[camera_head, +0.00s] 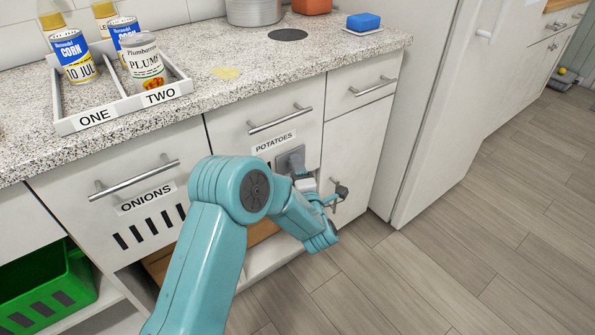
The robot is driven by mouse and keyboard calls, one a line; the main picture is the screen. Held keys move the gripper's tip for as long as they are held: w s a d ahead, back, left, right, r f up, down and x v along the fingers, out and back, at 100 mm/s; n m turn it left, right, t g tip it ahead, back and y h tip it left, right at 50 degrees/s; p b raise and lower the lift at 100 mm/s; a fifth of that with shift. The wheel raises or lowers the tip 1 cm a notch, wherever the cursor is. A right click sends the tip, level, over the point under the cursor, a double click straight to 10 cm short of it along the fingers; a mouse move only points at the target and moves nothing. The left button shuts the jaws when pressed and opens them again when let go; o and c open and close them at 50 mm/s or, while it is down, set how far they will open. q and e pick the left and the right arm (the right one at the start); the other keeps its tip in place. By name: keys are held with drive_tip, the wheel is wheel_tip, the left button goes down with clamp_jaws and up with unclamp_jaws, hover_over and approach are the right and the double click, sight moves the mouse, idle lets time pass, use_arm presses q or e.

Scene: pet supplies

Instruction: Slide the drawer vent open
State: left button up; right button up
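The potatoes drawer (235,130) is a white front with a bar handle and a "POTATOES" label. Below its label is a grey vent piece (289,158) with a raised tab; my arm hides part of the area beneath it. The onions drawer (88,214) to the left has a row of dark vent slots (150,226). My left gripper (318,193) is in front of the cabinet, just below and right of the grey vent piece. Its fingers are small and partly hidden by my teal wrist, so whether they touch the vent is unclear. My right gripper is out of view.
A tray (122,122) marked ONE and TWO holds cans on the speckled counter (235,95). A blue sponge (363,21) lies at the back. A green crate (45,290) sits on the lower left shelf.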

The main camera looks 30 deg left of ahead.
use_arm(q)
drive_tip(key=shift+d, duration=0.1)
drive_tip(key=p+v, duration=0.2)
drive_tip(key=v, duration=1.4)
drive_tip(key=shift+s, duration=0.1)
